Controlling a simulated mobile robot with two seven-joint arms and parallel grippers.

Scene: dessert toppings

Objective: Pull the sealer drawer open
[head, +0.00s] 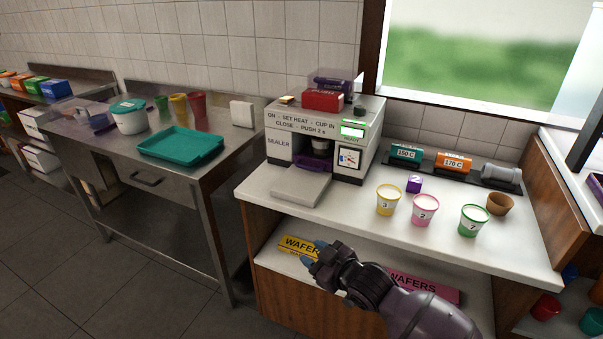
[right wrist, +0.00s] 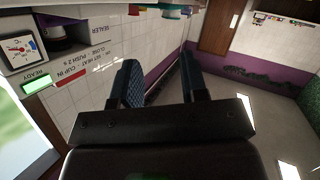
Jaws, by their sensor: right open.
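The sealer (head: 283,147) is a grey-white machine on the white counter, with printed steps and a lit green READY panel (head: 352,131). The sealer also shows at the left of the right wrist view (right wrist: 85,62). My left gripper is out of view.
Three numbered cups, yellow (head: 386,200), pink (head: 424,210) and green (head: 474,220), stand right of the sealer, near a brown cup (head: 500,204) and a purple cube (head: 414,184). Wafer boxes (head: 297,247) lie on the shelf below. A steel table (head: 225,150) stands left.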

